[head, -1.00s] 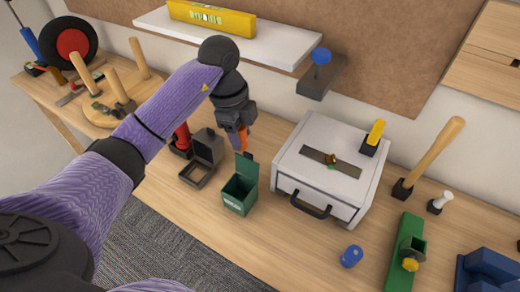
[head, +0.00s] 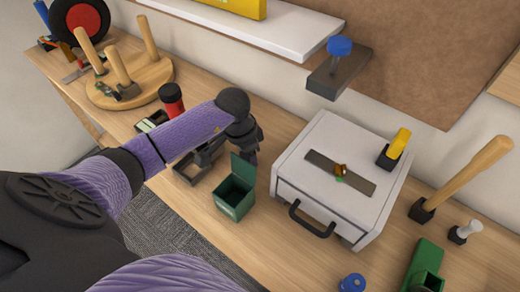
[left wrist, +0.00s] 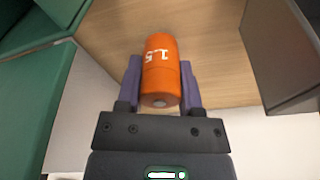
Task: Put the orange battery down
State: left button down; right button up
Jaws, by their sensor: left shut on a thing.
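The orange battery (left wrist: 160,70), marked "1.5", is between the two purple fingers of my left gripper (left wrist: 159,85) in the left wrist view. The gripper is shut on it, and the wooden bench top (left wrist: 215,45) shows beyond it. I cannot tell whether the battery touches the bench. In the head view my left wrist hangs over the bench, between the green open bin (head: 233,197) and the wall. The battery and fingertips are hidden there. My right gripper is not in view.
A white toolbox (head: 345,150) with a black handle stands right of the green bin. A dark open-topped box (head: 185,171) lies left of it, partly hidden by my arm. A round wooden peg stand (head: 150,92) is farther left. A white shelf (head: 285,38) overhangs the back.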

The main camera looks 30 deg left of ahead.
aim_at(261, 155)
pick_arm(q)
jog(key=w, duration=0.1)
jog(key=w+b, duration=0.2)
jog(key=w, duration=0.1)
jog(key=shift+d+f, duration=0.15)
jog(key=shift+f, duration=0.35)
jog(key=shift+r, duration=0.15)
jog(key=shift+f, duration=0.2)
jog(key=shift+c, duration=1.2)
grip_release()
